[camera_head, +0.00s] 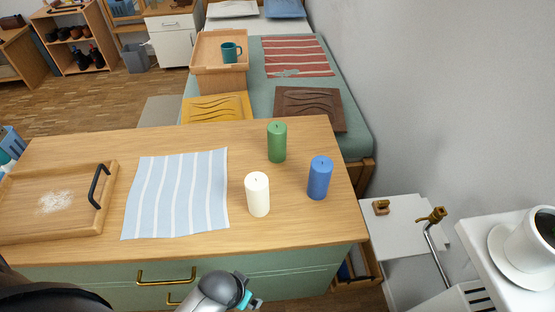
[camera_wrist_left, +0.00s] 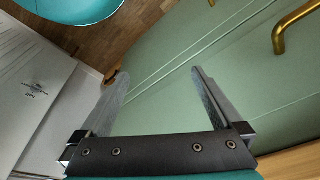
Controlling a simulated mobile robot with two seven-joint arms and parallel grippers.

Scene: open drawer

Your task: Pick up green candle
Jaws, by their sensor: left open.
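The green candle (camera_head: 277,142) stands upright near the back right of the wooden dresser top (camera_head: 85,150). A white candle (camera_head: 257,195) and a blue candle (camera_head: 320,178) stand in front of it, left and right, apart from it. My left gripper (camera_head: 250,300) is low at the bottom of the head view, in front of the dresser and well short of the candles. In the left wrist view its two fingers (camera_wrist_left: 160,72) are spread and empty, facing the green drawer front (camera_wrist_left: 190,45). No candle shows there. My right gripper is not in view.
A striped cloth (camera_head: 177,195) lies left of the candles, and a wooden tray (camera_head: 108,178) lies further left. Brass handles (camera_head: 166,281) stick out from the front. A bed stands behind; a white stand with a cup (camera_head: 535,235) is at right.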

